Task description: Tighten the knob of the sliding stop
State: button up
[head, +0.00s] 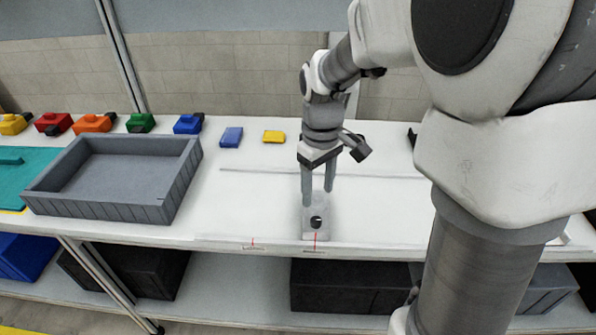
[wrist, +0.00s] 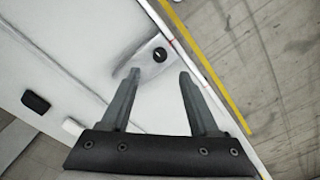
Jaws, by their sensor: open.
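The sliding stop (head: 309,231) is a pale grey plate at the front edge of the white table, with a red line at its front. Its black round knob (head: 316,222) stands on top. In the wrist view the knob (wrist: 160,54) lies on the stop (wrist: 145,62), beyond the fingertips. My gripper (head: 318,194) is open and empty, pointing down over the stop, apart from the knob. Its two fingers also show in the wrist view (wrist: 159,74), with the knob ahead of the gap between them.
A grey tray (head: 188,160) stands on the left of the white table (head: 250,205). Several coloured blocks line the back, with a blue block (head: 231,137) and a yellow block (head: 274,136) nearest. A second red mark (head: 253,242) is on the front edge, left of the stop.

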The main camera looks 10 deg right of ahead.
aim_at(316, 220)
notch_tip(316, 220, down, 8)
jog(key=shift+f+b, duration=0.2)
jog(key=shift+b, duration=0.45)
grip_shut()
